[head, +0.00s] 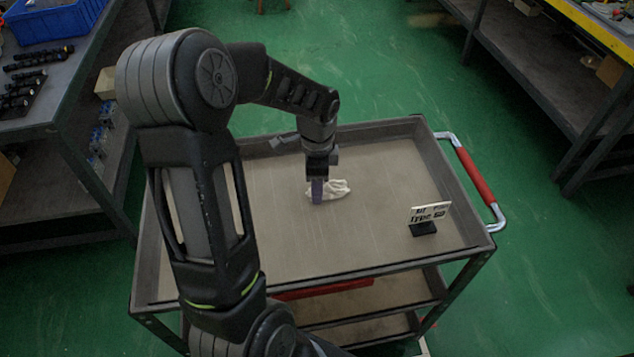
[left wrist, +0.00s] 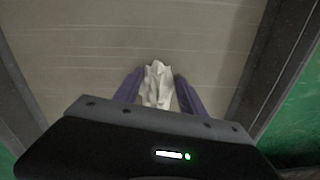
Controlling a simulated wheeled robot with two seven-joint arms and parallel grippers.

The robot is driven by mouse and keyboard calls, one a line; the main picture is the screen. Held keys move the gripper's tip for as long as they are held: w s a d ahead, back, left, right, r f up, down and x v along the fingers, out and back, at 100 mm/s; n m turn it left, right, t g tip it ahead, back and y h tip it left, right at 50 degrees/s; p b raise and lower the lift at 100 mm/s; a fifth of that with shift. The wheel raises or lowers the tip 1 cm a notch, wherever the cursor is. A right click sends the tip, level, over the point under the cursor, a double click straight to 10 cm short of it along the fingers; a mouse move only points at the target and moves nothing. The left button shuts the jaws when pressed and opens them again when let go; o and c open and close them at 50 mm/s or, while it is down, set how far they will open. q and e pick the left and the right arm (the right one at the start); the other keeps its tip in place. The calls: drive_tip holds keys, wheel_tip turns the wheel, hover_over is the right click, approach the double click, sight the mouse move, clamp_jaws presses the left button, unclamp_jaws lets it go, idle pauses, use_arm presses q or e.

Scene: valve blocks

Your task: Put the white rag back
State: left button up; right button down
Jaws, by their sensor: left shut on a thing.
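The white rag (head: 338,189) is a small crumpled cloth on the top tray of the grey cart (head: 390,170), near its middle. My left gripper (head: 316,190) points down at the rag's left part, its purple fingers at tray level. In the left wrist view the rag (left wrist: 158,86) stands between the two purple fingers of the left gripper (left wrist: 158,92), which is shut on it. Part of the rag is hidden behind the fingers and the gripper body. My right gripper is not in view.
A small sign (head: 430,217) on a black base stands on the tray's right side. The cart has raised rims and a red handle (head: 475,175). A workbench with a blue crate (head: 55,20) is at upper left. Another bench is at upper right.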

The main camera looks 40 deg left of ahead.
use_arm(q)
drive_tip(key=o, duration=1.5)
drive_tip(key=shift+f, duration=0.1)
drive_tip(key=shift+c, duration=0.2)
wheel_tip(320, 180, up, 12)
drive_tip(key=shift+d+r+p, duration=0.15)
drive_tip(key=shift+r+p, duration=0.05)
drive_tip(key=shift+p, duration=0.1)
drive_tip(key=shift+s, duration=0.15)
